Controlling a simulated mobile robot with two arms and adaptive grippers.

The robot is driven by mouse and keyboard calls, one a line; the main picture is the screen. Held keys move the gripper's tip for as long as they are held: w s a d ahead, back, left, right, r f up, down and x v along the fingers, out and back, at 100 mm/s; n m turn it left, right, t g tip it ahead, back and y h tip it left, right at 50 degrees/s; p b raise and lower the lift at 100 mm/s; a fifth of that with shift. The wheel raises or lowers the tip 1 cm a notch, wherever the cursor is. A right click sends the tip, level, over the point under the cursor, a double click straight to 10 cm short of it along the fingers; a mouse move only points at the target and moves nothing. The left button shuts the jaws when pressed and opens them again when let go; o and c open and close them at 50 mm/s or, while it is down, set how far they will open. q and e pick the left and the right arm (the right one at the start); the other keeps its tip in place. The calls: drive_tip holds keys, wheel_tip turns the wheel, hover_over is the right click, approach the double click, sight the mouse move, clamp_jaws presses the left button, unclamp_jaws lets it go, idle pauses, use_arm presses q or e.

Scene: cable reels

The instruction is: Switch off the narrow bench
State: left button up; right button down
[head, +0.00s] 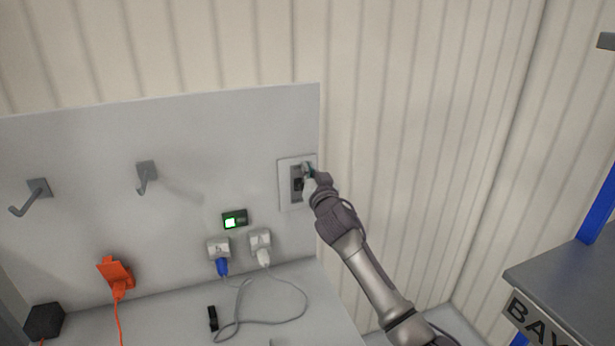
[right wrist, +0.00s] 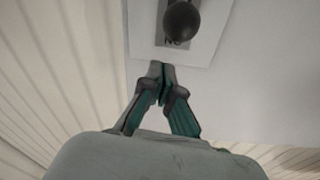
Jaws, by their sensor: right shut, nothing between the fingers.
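The narrow bench (head: 290,318) has an upright grey back panel (head: 85,160). A light switch plate (head: 284,190) with a dark grey middle is fixed near the panel's right edge. In the right wrist view the plate (right wrist: 211,30) carries a round black knob (right wrist: 181,20), with upside-down "ON" lettering partly hidden below it. My right gripper (head: 309,176) is in front of the plate and covers part of it. In the right wrist view its fingers (right wrist: 160,72) are shut and empty, beside the knob; contact cannot be told. My left gripper is not in view.
A small green-lit display (head: 234,219) sits left of the switch. Two sockets hold a blue plug (head: 222,267) and a white plug (head: 264,258), with grey cable on the bench. An orange plug (head: 116,270) and two hooks are further left. A grey shelf (head: 570,275) stands right.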

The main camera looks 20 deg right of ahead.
drive_tip(key=f, duration=0.1)
drive_tip(key=s+f, duration=0.1)
drive_tip(key=shift+a+f, duration=0.25)
drive_tip(key=shift+f, duration=0.1)
